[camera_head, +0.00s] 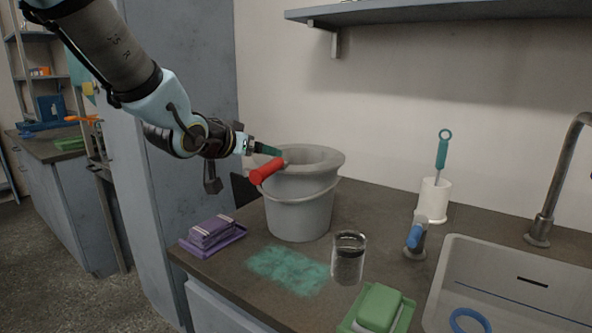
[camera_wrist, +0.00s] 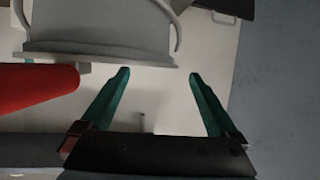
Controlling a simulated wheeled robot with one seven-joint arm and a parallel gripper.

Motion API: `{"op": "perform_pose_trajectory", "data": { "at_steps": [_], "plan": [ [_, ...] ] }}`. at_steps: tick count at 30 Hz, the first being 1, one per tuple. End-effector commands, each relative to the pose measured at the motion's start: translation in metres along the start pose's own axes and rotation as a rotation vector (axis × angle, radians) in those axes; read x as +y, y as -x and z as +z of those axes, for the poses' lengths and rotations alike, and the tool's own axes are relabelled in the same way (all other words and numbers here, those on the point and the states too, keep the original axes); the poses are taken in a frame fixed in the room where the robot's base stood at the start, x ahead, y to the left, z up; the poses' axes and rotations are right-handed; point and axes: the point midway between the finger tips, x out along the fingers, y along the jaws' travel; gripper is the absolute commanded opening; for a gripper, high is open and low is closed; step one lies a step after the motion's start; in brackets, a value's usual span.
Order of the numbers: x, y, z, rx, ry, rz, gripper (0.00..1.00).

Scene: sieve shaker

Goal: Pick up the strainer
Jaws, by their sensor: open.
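A red handle (camera_head: 267,171) sticks out over the left rim of a grey bucket (camera_head: 300,205); it looks like the strainer's handle. The rest of the strainer is hidden, apparently inside the bucket. My gripper (camera_head: 270,150) is beside the bucket's rim, close to the handle, and holds nothing. In the wrist view its teal fingers (camera_wrist: 160,74) are spread apart. There the red handle (camera_wrist: 35,88) lies left of the left finger, not between the fingers. The bucket's rim (camera_wrist: 100,54) crosses the upper part of that view.
On the counter (camera_head: 225,275) are a purple sponge on a dish (camera_head: 212,234), teal powder (camera_head: 287,270), a glass beaker (camera_head: 348,258) and a green-and-white sponge on a dish (camera_head: 378,308). A brush in a white holder (camera_head: 434,200), a faucet (camera_head: 545,215) and a sink (camera_head: 510,285) are to the right.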

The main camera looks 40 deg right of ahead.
Motion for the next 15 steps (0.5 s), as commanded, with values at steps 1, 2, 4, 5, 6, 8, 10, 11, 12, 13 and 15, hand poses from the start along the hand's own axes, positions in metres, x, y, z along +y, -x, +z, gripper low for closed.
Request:
{"op": "perform_pose_trajectory", "data": {
  "at_steps": [1,2,4,5,6,8,10,11,12,13,15],
  "plan": [
    [0.000,-0.004,0.001,-0.002,0.001,0.000,0.95],
    [0.000,-0.007,0.001,-0.002,0.002,0.000,0.95],
    [0.000,-0.017,0.001,-0.003,0.002,0.001,0.95],
    [0.000,-0.021,0.000,-0.003,0.001,0.001,0.95],
    [0.000,-0.027,0.000,-0.003,0.002,0.001,0.95],
    [-0.001,-0.035,0.000,-0.002,0.001,0.001,0.95],
    [-0.001,-0.043,0.000,-0.002,0.002,0.001,0.95],
    [-0.001,-0.046,0.000,-0.001,0.002,0.000,0.95],
    [-0.001,-0.049,0.000,-0.002,0.002,0.000,0.95],
    [-0.001,-0.050,0.000,-0.002,0.002,0.000,0.95],
    [-0.001,-0.051,0.000,-0.001,0.001,-0.001,0.95]
  ]
}}
